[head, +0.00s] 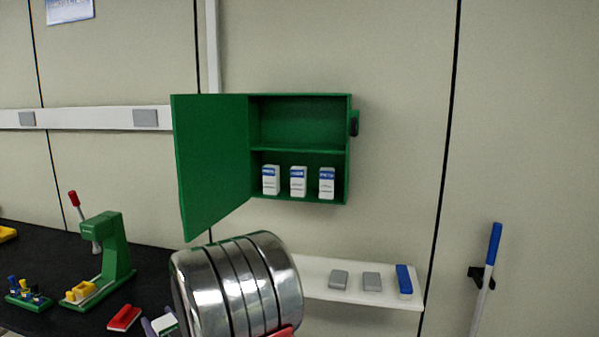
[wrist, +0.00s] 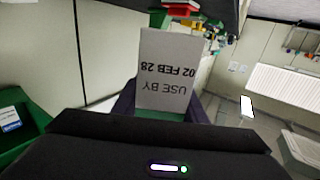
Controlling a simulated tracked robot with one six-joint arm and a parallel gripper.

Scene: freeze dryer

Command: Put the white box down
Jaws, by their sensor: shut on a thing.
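The white box (wrist: 166,70) is in my gripper (wrist: 165,108) in the wrist view, its face printed "USE BY 02 FEB 28" upside down. The dark fingers are shut on its lower part. In the head view a small white box with a green edge (head: 165,323) shows low beside the silver cylinder of my arm, by a purplish finger; most of the gripper is hidden there. An open green wall cabinet (head: 299,150) holds three white boxes with blue labels (head: 298,181) on its lower shelf; its upper shelf looks empty.
The cabinet door (head: 212,165) stands open to the left. A white wall shelf (head: 335,265) carries two grey blocks and a blue item (head: 404,279). The black bench (head: 40,245) holds a green press (head: 113,250), a red object (head: 124,318) and a small rack (head: 28,294).

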